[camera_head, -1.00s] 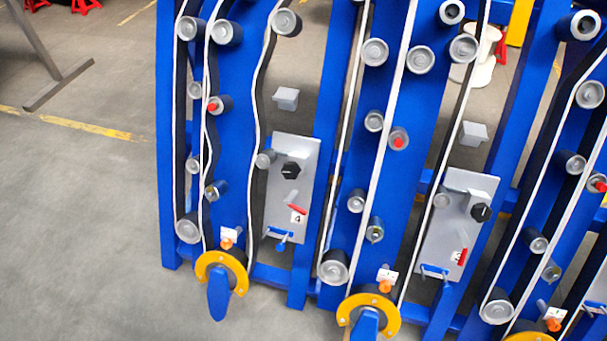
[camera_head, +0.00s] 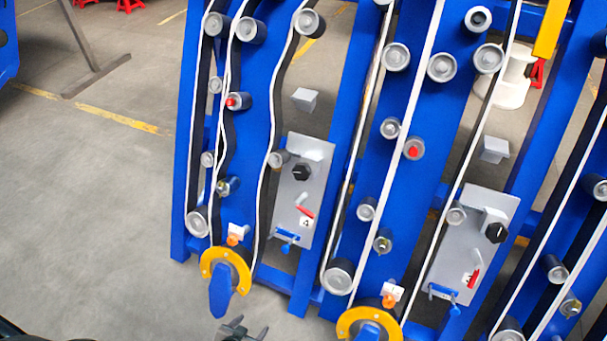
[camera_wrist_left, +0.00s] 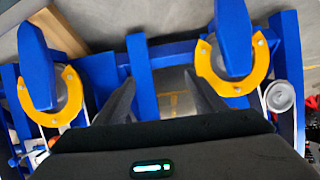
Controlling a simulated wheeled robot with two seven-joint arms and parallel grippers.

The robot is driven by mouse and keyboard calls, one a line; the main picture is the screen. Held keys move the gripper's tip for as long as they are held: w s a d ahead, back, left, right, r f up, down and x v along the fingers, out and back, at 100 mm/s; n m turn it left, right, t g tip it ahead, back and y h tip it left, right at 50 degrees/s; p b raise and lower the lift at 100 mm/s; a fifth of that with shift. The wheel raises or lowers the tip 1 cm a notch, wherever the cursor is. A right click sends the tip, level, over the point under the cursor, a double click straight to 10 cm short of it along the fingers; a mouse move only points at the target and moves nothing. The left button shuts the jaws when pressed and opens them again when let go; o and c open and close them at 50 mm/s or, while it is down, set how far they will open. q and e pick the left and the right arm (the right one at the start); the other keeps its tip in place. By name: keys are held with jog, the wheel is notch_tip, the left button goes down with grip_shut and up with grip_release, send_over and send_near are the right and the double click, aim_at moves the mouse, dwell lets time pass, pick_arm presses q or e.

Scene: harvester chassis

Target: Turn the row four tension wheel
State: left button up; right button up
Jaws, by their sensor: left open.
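The row four panel (camera_head: 315,165) is a grey plate marked 4 in the head view. It carries a black knob (camera_head: 302,172), a red lever (camera_head: 305,210) and a small blue handle (camera_head: 287,238). Which part is the tension wheel I cannot tell for sure. My left gripper (camera_head: 251,325) is at the bottom edge of the head view, below the panel and right of a yellow collar (camera_head: 212,262) with a blue paddle. In the left wrist view my left gripper (camera_wrist_left: 160,78) is open and empty, apart from the collars on both sides. My right gripper is not seen.
A similar grey panel (camera_head: 478,215) stands to the right, with another yellow collar (camera_head: 346,320) at lower centre. Blue uprights, belts and rollers fill the centre and right. Bare floor (camera_head: 80,220) lies at the left.

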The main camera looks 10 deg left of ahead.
aim_at(300, 173)
pick_arm(q)
jog(key=w+d+r+t+h+b, duration=0.1)
jog(key=w+r+t+b, duration=0.15)
jog(key=w+r, duration=0.5)
jog(key=w+d+r+t+b, duration=0.1)
jog(key=w+r+t, duration=0.2)
jog(key=w+r, duration=0.5)
jog(key=w+r+t, duration=0.1)
jog(key=w+r, duration=0.2)
jog(key=r, duration=0.3)
jog(key=w+d+r+t+h+b, duration=0.1)
jog(key=w+r+t, duration=0.1)
jog(key=r, duration=0.4)
jog(key=w+d+r+m+t+h+b, duration=0.1)
jog(key=w+r, duration=0.3)
jog(key=r, duration=0.2)
jog(key=shift+d, duration=0.2)
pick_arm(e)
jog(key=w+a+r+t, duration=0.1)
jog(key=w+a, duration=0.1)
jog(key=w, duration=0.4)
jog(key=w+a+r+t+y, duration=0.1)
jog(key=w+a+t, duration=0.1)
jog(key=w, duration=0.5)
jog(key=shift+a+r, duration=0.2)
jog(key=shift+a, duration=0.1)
